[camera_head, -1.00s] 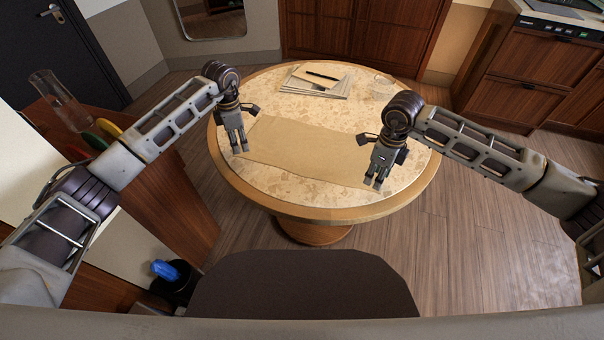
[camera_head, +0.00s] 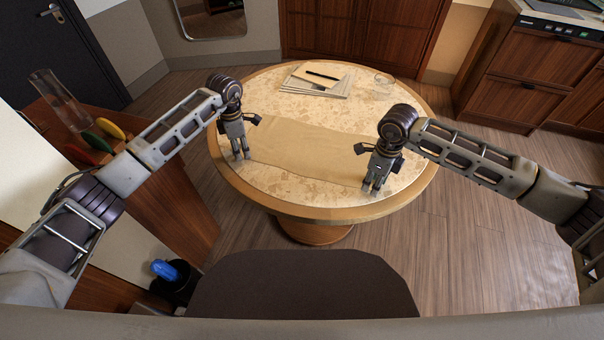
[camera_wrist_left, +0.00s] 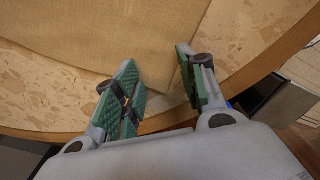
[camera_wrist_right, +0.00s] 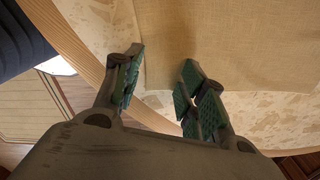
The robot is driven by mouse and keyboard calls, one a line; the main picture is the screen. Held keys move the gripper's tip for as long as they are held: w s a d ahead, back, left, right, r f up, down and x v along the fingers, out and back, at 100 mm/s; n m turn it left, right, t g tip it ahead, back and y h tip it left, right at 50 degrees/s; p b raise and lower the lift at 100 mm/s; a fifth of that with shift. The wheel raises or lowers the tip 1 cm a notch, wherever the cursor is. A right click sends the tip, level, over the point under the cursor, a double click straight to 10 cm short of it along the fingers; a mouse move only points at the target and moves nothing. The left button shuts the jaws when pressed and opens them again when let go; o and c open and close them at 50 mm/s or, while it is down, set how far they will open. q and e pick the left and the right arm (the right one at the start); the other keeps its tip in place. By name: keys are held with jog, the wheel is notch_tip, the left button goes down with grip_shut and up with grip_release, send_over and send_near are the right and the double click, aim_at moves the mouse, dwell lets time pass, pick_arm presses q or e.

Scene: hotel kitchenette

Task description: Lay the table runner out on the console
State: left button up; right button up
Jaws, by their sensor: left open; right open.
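A tan table runner (camera_head: 305,146) lies flat and spread across the round stone-topped table (camera_head: 262,88) with a wooden rim. My left gripper (camera_head: 241,157) is open at the runner's left end; in the left wrist view its fingers (camera_wrist_left: 160,90) are apart, near the cloth's edge (camera_wrist_left: 120,40). My right gripper (camera_head: 374,190) is open at the runner's right end; in the right wrist view its fingers (camera_wrist_right: 160,82) are apart close to the cloth's edge (camera_wrist_right: 200,40). I cannot tell whether the fingers touch the cloth.
A wooden cabinet (camera_head: 165,195) with a glass vase (camera_head: 60,100) is at left. Counter drawers (camera_head: 525,75) are at right.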

pick_arm(q)
jog(key=shift+f, duration=0.1)
pick_arm(e)
jog(key=shift+f, duration=0.1)
pick_arm(q)
jog(key=c, duration=0.7)
pick_arm(e)
jog(key=shift+s, duration=0.1)
jog(key=c, duration=0.7)
pick_arm(q)
jog(key=shift+f, duration=0.15)
grip_shut()
pick_arm(e)
jog(key=shift+f, duration=0.1)
grip_shut()
pick_arm(q)
jog(key=shift+s+a, duration=0.1)
pick_arm(e)
jog(key=shift+d, duration=0.1)
pick_arm(q)
jog(key=shift+r, duration=0.25)
pick_arm(e)
jog(key=shift+r, duration=0.2)
